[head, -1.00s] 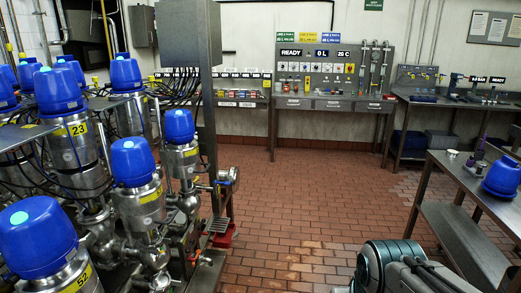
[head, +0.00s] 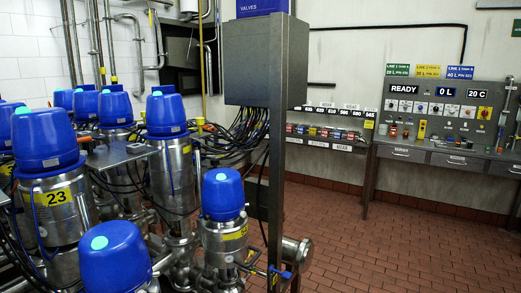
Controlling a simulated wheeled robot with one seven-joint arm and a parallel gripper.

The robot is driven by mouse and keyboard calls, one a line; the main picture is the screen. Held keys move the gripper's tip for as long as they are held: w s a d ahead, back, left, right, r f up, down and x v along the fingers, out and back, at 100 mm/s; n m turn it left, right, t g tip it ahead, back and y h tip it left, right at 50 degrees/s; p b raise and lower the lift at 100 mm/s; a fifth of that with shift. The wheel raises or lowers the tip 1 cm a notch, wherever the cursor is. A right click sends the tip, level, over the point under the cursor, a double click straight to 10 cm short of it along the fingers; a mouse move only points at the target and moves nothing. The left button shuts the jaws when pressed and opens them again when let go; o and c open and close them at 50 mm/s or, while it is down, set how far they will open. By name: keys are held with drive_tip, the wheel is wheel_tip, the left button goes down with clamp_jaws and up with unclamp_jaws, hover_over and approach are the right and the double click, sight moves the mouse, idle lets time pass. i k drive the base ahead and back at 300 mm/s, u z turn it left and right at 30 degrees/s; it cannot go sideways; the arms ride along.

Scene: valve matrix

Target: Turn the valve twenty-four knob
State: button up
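Several steel valves with blue caps stand in a cluster at the left of the head view. The near-left valve (head: 60,200) has a yellow label reading 23 under its blue cap (head: 47,138). Another blue-capped valve (head: 222,235) stands near the centre; its yellow label is too small to read. A blue cap with a pale green top spot (head: 114,258) is at the bottom, its body cut off by the frame. More blue caps (head: 165,112) stand behind. I cannot read a label 24, and no separate knob is clear. My gripper is not in view.
A grey cabinet (head: 266,62) on a steel post (head: 277,170) stands right of the valves, with black cables below. A pipe end (head: 296,250) sticks out beside it. A bench panel marked READY (head: 440,105) stands against the back wall. Red-brown floor (head: 400,250) at right is clear.

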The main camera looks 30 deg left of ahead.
sight(214, 162)
drive_tip(key=u, duration=0.35)
drive_tip(key=i, duration=1.55)
drive_tip(key=u, duration=1.3)
drive_tip(key=i, duration=0.95)
drive_tip(key=u, duration=0.55)
